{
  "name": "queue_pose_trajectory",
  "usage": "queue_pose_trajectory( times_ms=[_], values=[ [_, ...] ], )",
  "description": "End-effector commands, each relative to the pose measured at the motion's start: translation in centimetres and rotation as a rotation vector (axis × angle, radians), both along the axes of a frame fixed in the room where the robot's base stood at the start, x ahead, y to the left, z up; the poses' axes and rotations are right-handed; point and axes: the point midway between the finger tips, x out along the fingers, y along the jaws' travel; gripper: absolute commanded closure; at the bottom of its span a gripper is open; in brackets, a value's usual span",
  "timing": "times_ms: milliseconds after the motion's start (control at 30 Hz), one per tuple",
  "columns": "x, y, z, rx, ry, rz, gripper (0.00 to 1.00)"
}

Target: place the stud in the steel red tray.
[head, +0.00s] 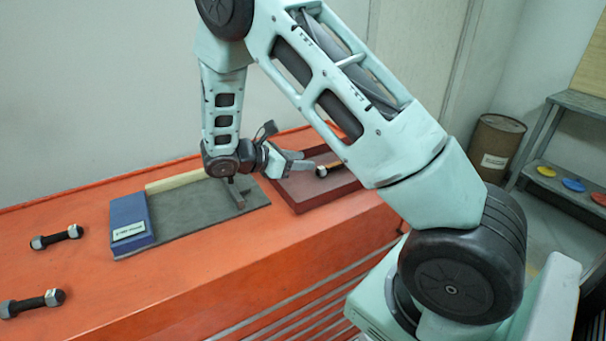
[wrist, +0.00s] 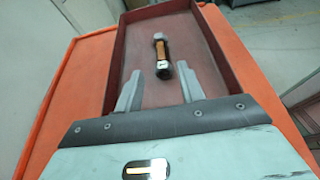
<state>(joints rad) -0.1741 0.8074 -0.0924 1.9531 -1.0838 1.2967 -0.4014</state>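The dark red tray (head: 306,206) stands on the right part of the orange bench and fills the upper middle of the wrist view (wrist: 112,66). A stud (wrist: 161,52) with an orange-brown shank and dark ends with nuts lies on the tray floor. In the head view the stud (head: 322,171) is partly hidden by my arm. My gripper (head: 307,160) is over the tray. Its fingers (wrist: 158,75) are apart with nothing held between them. The stud lies just beyond the fingertips, its near end close to the right finger.
Two dark studs, an upper one (head: 56,237) and a lower one (head: 32,303), lie at the left of the orange bench (head: 190,280). A grey mat with a blue labelled block (head: 130,222) lies beside the tray. A brown drum (head: 494,148) and grey shelf (head: 575,185) stand right.

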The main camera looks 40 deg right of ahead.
Motion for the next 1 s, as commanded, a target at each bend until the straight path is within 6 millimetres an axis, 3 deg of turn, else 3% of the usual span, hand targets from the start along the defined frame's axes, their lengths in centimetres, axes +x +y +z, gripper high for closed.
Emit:
queue_pose_trajectory(
  times_ms=[167,267,367,500,600,700,833,1000],
  values=[
    [-0.4,1.2,0.3,0.033,-0.020,-0.010,0.61],
    [-1.9,4.2,0.8,0.136,-0.085,-0.046,0.61],
    [-4.7,9.5,1.6,0.305,-0.186,-0.113,0.61],
    [-10.0,17.9,3.2,0.568,-0.337,-0.231,0.61],
    [-14.2,23.2,4.7,0.735,-0.430,-0.323,0.61],
    [-18.2,27.2,6.0,0.874,-0.511,-0.417,0.61],
    [-22.1,30.4,7.1,0.998,-0.588,-0.518,0.61],
    [-24.4,32.0,7.7,1.071,-0.637,-0.590,0.61]
  ],
)
